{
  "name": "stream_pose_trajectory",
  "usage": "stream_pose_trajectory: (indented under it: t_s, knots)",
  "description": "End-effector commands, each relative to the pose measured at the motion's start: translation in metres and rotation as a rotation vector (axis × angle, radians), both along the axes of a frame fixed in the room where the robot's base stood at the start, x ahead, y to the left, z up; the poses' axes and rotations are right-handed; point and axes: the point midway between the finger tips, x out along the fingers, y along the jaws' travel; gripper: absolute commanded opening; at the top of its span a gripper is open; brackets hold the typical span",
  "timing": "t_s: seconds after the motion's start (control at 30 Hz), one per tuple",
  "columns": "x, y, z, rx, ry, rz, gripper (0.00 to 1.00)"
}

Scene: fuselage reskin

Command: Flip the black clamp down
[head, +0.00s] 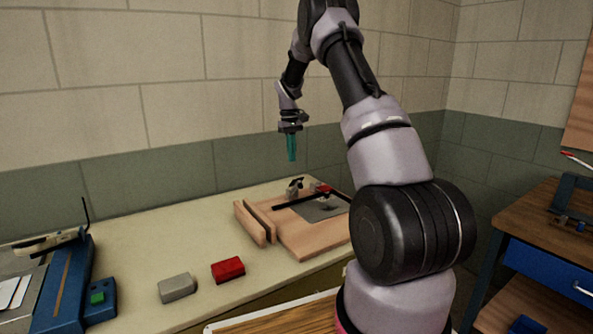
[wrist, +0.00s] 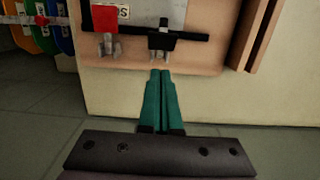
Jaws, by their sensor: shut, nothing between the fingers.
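The black clamp (head: 295,184) stands at the back edge of the wooden fixture board (head: 308,242). Its black part shows above the board in the head view. In the wrist view the black clamp (wrist: 160,41) lies just beyond my fingertips, with metal parts at its base. My gripper (head: 292,160) has teal fingers pointing down, above and apart from the clamp. It also shows in the wrist view (wrist: 160,72), with its fingers together and nothing between them. The exact angle of the clamp's handle is hard to tell.
A red clamp (wrist: 105,19) sits beside the black one. A dark strip (wrist: 190,35) and a grey panel (head: 322,209) lie on the board. A red block (head: 228,269) and a grey block (head: 177,288) rest on the table. A blue device (head: 62,285) stands at the left.

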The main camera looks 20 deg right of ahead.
Motion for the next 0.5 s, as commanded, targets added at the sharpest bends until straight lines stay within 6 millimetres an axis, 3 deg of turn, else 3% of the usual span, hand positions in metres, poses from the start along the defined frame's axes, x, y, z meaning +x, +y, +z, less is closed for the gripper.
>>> stream_pose_trajectory:
  t_s: [0.1,0.3,0.5]
  knots:
    - [-0.003,0.000,-0.025,0.002,0.002,0.001,0.00]
    - [-0.024,-0.005,-0.041,0.001,0.000,0.000,0.00]
    - [-0.032,-0.006,-0.048,0.000,0.000,0.000,0.00]
